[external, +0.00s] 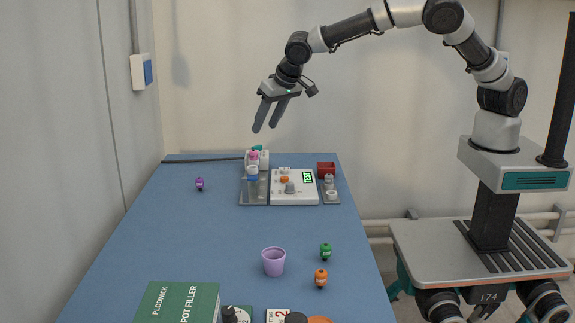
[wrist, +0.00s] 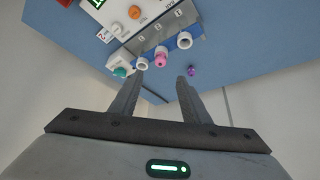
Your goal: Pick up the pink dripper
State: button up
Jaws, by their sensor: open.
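The pink dripper (external: 253,155) is small and sits at the white-ringed holder at the far end of the blue table. It also shows in the wrist view (wrist: 161,58), beside or in a white ring; I cannot tell how deep it sits. My gripper (external: 265,127) is open and empty, in the air above the far end of the table. In the wrist view its fingers (wrist: 160,79) point toward the holder, with the pink dripper seen between and beyond the tips. Nothing is between the fingers.
A white device (external: 307,190) with a green display stands right of the holder. A teal piece (wrist: 122,72) is close by. A purple dripper (external: 200,184) stands left. A lilac cup (external: 273,262), green dripper (external: 325,252) and orange dripper (external: 321,278) stand nearer, beyond a green box (external: 178,302).

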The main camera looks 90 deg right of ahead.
aim_at(254, 151)
jog(key=x, duration=1)
jog(key=shift+w+f+p, duration=0.1)
jog(key=shift+f+p, duration=0.25)
jog(key=shift+f, duration=0.05)
jog(key=shift+c, duration=0.5)
grip_shut()
